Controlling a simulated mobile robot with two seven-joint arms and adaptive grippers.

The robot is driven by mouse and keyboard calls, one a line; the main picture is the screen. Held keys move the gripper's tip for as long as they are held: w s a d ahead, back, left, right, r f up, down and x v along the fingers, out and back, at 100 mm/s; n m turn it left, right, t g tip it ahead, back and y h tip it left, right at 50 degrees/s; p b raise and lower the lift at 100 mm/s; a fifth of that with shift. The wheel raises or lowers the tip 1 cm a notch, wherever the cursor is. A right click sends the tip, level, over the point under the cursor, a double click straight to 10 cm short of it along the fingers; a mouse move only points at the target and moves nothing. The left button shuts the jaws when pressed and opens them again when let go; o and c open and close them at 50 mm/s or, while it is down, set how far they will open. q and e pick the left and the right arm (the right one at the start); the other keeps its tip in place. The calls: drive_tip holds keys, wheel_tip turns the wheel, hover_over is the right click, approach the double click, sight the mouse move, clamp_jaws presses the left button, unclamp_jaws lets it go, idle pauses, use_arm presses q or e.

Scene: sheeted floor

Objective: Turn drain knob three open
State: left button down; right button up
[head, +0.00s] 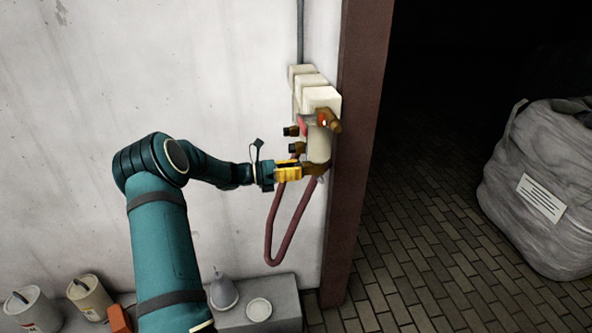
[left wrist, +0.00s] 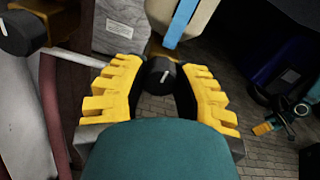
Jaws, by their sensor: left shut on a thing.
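A stack of pale valve blocks (head: 320,101) with brown brass fittings is on the wall by the door frame. Two black knobs (head: 292,131) stick out to the left, one above the other. My left gripper (head: 289,172), with yellow fingers, is at the lowest fitting (head: 318,168) and hides its knob in the head view. In the left wrist view its fingers (left wrist: 160,92) are on both sides of a black knob (left wrist: 162,76) with a short white mark, shut on it. Another black knob (left wrist: 16,33) shows at upper left. My right gripper (left wrist: 264,128) seems to show small at right.
A dark red hose (head: 272,232) loops below the valves. A brown door frame (head: 357,150) stands close to their right. A large grey bag (head: 545,165) sits on the brick floor. Paint cans (head: 90,296) and a grey block (head: 280,302) are low along the wall.

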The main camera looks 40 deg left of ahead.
use_arm(q)
drive_tip(key=shift+f, duration=0.1)
use_arm(e)
drive_tip(key=shift+f, duration=0.15)
use_arm(q)
drive_tip(key=m+b, duration=0.4)
drive_tip(key=m, duration=0.1)
drive_tip(key=shift+f+m, duration=0.15)
drive_tip(key=shift+m, duration=0.15)
drive_tip(key=shift+m+b, duration=0.8)
drive_tip(key=shift+m, duration=0.1)
drive_tip(key=m+b, duration=0.5)
drive_tip(key=shift+f+b, duration=0.1)
drive_tip(key=shift+b, duration=0.2)
drive_tip(key=m+b, duration=0.3)
drive_tip(key=shift+m+b, duration=0.3)
drive_tip(key=shift+r+m+b, duration=0.25)
drive_tip(key=shift+m+b, duration=0.75)
drive_tip(key=shift+b, duration=0.05)
use_arm(e)
wheel_tip(320, 180, down, 17)
drive_tip(key=shift+s+a, duration=0.2)
drive_tip(key=shift+s, duration=0.25)
use_arm(q)
drive_tip(key=shift+r, duration=0.1)
